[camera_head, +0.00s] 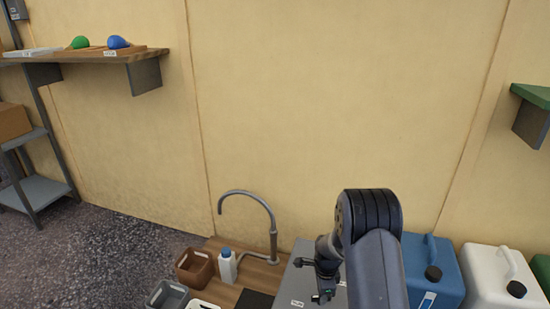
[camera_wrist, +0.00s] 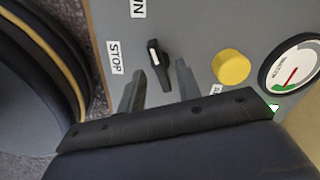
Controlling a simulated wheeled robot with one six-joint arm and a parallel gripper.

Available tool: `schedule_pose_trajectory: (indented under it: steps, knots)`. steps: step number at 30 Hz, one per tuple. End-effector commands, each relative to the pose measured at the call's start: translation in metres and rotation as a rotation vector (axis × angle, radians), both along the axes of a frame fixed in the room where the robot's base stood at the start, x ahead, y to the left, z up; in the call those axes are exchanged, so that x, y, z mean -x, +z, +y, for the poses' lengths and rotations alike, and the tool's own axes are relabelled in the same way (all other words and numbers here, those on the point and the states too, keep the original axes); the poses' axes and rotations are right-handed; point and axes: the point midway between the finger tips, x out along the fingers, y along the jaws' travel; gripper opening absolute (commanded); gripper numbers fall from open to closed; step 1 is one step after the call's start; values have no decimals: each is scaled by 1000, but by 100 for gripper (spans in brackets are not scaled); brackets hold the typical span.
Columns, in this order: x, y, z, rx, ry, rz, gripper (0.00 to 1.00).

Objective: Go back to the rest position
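In the head view my arm reaches down at the lower right, and my gripper (camera_head: 323,294) hangs small and dark over a grey surface (camera_head: 303,260). In the wrist view my gripper (camera_wrist: 159,72) has its two grey fingers apart, with nothing held between them. A black switch (camera_wrist: 158,62) with a white mark shows between the fingertips on a grey panel (camera_wrist: 200,25); I cannot tell if they touch it. A dark part of my arm covers the bottom of the wrist view.
The panel has a STOP label (camera_wrist: 115,57), a yellow button (camera_wrist: 231,67) and a gauge (camera_wrist: 291,68). A tap (camera_head: 272,230), white bottle (camera_head: 227,268) and brown basket (camera_head: 195,268) stand left of my arm. Blue (camera_head: 428,262) and white (camera_head: 487,272) canisters stand right.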

Motion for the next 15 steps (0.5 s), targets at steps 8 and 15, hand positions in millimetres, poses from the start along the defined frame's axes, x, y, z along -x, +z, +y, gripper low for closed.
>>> schedule_pose_trajectory:
  steps: [8,15]
  knots:
    - [-1,-9,0,0,36,-2,33]
    - [0,-9,0,0,40,-2,33]
